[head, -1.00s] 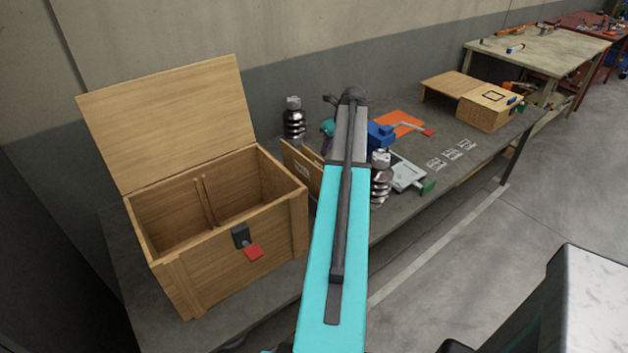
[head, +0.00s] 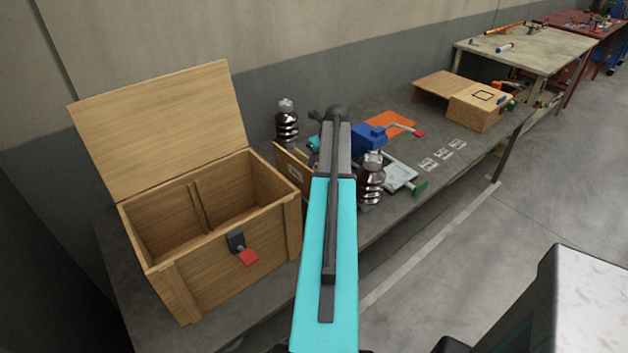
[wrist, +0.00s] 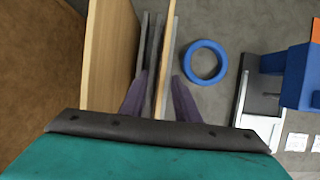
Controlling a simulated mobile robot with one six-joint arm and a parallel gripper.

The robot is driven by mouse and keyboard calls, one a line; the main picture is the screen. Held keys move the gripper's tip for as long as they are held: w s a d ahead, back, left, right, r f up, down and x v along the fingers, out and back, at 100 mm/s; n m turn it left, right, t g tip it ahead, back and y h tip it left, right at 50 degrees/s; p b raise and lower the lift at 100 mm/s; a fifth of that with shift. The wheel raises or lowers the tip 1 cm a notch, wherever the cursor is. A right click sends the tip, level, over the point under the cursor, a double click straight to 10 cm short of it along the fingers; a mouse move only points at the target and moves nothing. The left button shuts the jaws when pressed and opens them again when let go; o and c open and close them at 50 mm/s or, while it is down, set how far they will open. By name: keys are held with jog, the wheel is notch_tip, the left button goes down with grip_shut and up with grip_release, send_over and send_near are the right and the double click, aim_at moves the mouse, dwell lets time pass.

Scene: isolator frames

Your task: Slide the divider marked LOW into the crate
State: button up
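The open wooden crate (head: 225,268) stands at the left of the bench, with its lid raised and a pair of upright rails (head: 197,205) on an inner wall. A thin wooden divider (head: 283,161) with a small pale label stands upright just right of the crate; I cannot read the label. In the wrist view the divider (wrist: 166,55) is seen edge-on between the purple fingers of my gripper (wrist: 160,78). The fingers are apart, with a gap on the left side of the divider. In the head view my arm mostly hides the gripper.
Grey slats (wrist: 147,50) stand beside the divider, and a wooden wall (wrist: 108,55) lies to their left. A blue ring (wrist: 206,62) lies to the right. Ribbed insulators (head: 287,122) (head: 371,180) and a blue vice (head: 368,138) stand near my arm.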

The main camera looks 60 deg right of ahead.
jog(key=shift+x, duration=1.15)
jog(key=shift+d+p+x, duration=0.2)
jog(key=shift+p+x, duration=1.1)
jog(key=shift+x, duration=1.3)
jog(key=shift+r, duration=0.1)
grip_shut()
